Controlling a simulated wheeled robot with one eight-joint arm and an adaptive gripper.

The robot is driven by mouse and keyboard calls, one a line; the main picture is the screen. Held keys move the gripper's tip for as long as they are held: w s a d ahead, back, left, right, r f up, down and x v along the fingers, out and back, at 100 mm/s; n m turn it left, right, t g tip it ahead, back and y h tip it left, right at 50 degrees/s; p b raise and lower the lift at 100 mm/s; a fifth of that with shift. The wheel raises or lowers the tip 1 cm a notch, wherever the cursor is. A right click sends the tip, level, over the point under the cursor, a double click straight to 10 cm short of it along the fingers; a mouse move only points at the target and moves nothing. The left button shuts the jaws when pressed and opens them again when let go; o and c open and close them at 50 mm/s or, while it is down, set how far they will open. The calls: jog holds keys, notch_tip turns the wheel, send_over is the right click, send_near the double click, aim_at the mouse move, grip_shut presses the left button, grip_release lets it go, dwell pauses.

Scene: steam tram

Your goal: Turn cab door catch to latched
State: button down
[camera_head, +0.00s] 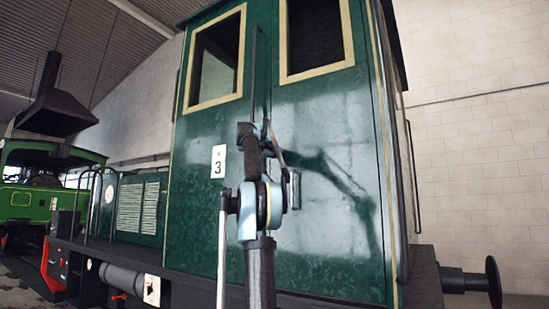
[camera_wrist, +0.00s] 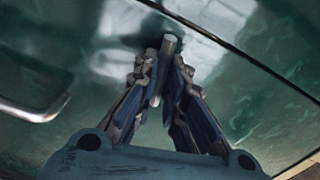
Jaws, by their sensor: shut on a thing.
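The cab door catch (camera_wrist: 170,44) is a short pale grey metal bar that stands out from the dark green door panel (camera_wrist: 250,110) in the wrist view. My gripper (camera_wrist: 160,72) has its two jointed fingers closed around the bar, one on each side. I cannot tell the catch's turned position. In the head view my arm covers the catch and the gripper, in front of the green cab (camera_head: 335,215).
A metal door handle (camera_wrist: 38,112) sits left of my fingers in the wrist view. A number 3 plate (camera_head: 218,161) is left of my arm. A buffer (camera_head: 493,283) juts out at lower right.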

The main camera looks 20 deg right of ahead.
jog(key=shift+f+m, duration=0.1)
jog(key=shift+m, duration=0.4)
jog(key=c, duration=1.7)
grip_release()
jog(key=shift+d, duration=0.1)
jog(key=shift+o, duration=0.2)
jog(key=v, duration=1.2)
jog(key=shift+w, duration=0.1)
